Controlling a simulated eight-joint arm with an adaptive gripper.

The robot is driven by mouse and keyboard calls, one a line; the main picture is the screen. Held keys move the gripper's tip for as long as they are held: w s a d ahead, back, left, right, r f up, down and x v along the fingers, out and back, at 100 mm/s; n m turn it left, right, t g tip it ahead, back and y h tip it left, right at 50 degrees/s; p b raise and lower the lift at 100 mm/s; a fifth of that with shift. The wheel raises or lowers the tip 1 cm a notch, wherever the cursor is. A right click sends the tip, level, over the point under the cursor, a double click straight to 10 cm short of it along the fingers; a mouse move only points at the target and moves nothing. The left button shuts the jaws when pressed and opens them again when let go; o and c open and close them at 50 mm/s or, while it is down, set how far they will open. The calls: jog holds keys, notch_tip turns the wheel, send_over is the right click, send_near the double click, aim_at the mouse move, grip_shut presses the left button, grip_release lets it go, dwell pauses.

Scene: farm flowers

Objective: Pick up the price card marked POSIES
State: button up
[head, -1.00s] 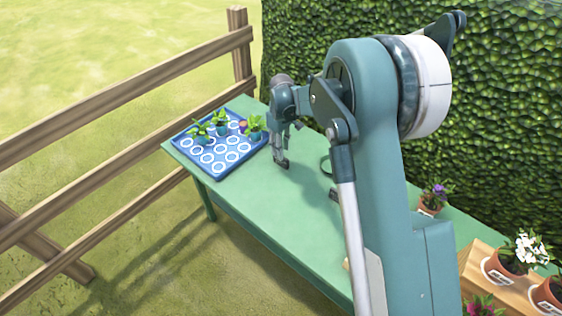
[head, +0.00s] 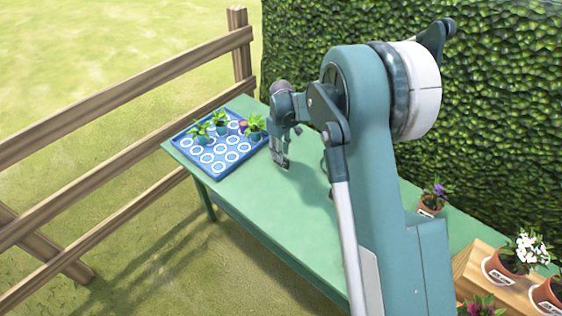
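I cannot make out a price card marked POSIES in the head view. White labels show on the terracotta pots at the lower right, but their writing is too small to read. My gripper (head: 281,163) hangs low over the green table (head: 240,205), just right of the blue tray. Its fingers are small and dark in this view, and I cannot tell whether they are open or shut or hold anything. My arm hides much of the table's middle and right.
The blue tray (head: 212,168) with white rings holds several small potted plants at its back. A purple-flowered pot (head: 431,201) stands near the hedge. A wooden stand (head: 478,268) holds a white-flowered pot (head: 505,268). A dark curved thing (head: 324,166) is partly hidden behind my arm.

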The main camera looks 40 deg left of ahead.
jog(key=shift+a+f+b, duration=0.15)
jog(key=shift+f+b, duration=0.25)
jog(key=shift+f, duration=2.2)
grip_shut()
